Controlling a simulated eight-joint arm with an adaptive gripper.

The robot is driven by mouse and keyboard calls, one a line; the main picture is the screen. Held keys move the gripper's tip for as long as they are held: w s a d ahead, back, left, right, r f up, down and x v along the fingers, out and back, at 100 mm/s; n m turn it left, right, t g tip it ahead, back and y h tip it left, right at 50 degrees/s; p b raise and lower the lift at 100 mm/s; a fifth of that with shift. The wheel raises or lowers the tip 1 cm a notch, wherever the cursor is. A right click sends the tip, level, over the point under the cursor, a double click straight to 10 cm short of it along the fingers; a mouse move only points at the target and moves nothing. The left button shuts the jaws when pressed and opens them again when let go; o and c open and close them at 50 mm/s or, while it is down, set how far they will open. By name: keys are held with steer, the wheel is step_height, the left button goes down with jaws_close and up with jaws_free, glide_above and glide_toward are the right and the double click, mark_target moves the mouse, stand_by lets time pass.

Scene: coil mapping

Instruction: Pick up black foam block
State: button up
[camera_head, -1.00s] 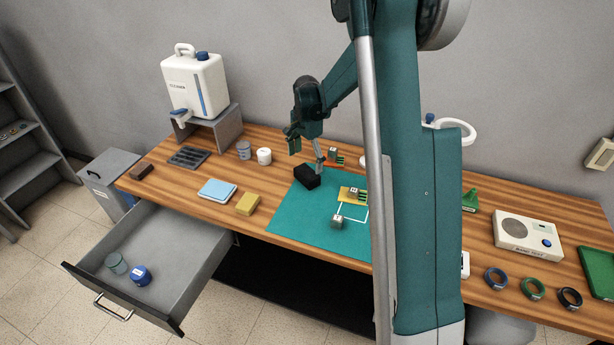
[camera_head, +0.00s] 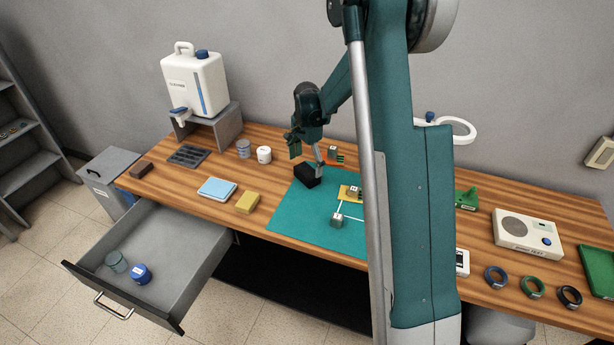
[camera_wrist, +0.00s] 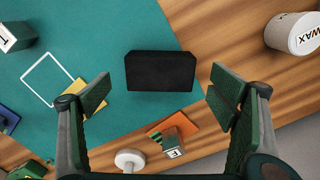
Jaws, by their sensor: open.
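The black foam block (camera_head: 308,175) lies at the back left corner of the green mat (camera_head: 290,224). In the wrist view the block (camera_wrist: 160,71) is in the middle, a little beyond the fingertips and between their lines. My gripper (camera_head: 307,157) is above the block in the head view, and its two fingers stand wide apart with nothing between them in the wrist view (camera_wrist: 158,92). The block is not touched by either finger in the wrist view. My arm hides part of the mat's right side in the head view.
Near the block are a small marked cube on an orange pad (camera_wrist: 190,125) and a white container labelled WAX (camera_wrist: 292,33). A yellow sponge (camera_head: 247,202) and blue cloths (camera_head: 217,189) lie left of the mat. The open drawer (camera_head: 190,240) juts out at the front left.

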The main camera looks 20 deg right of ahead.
mark_target(307, 171)
steer(key=shift+f, duration=0.1)
steer(key=shift+d+f, duration=0.1)
steer(key=shift+f, duration=2.4)
steer(key=shift+c, duration=0.7)
steer(key=c, duration=0.7)
